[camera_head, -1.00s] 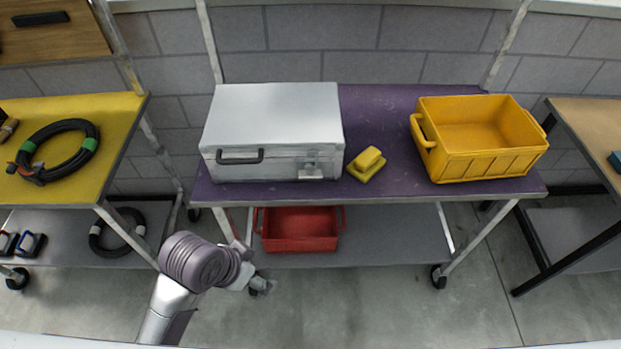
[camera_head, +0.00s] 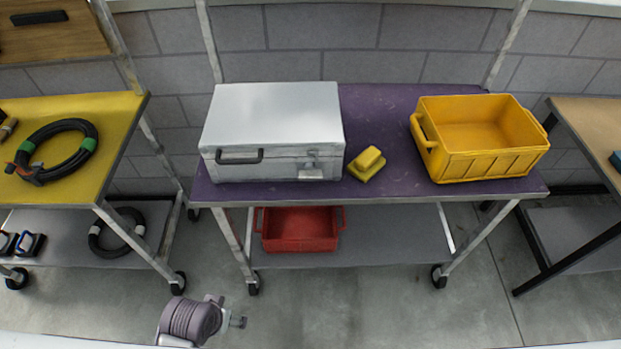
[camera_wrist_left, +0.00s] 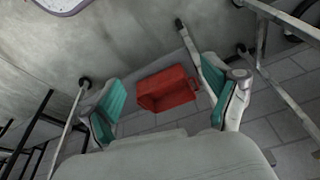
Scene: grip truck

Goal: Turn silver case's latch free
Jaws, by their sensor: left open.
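The silver case (camera_head: 272,120) lies closed on the purple tabletop of the cart, with a dark handle (camera_head: 239,158) on its front face. Its latch (camera_head: 312,167) is a small grey metal piece at the right of the front; its exact angle is too small to tell. My left gripper (camera_wrist_left: 172,82) is open and empty in the left wrist view, its teal pads spread apart. In the head view only a part of my left arm (camera_head: 195,320) shows, low in front of the cart and well away from the case. My right gripper is not in view.
A yellow block-like object (camera_head: 367,164) lies just right of the case, near the latch. A yellow bin (camera_head: 484,165) stands further right. A red bin (camera_head: 300,238) sits on the lower shelf. The floor in front is clear.

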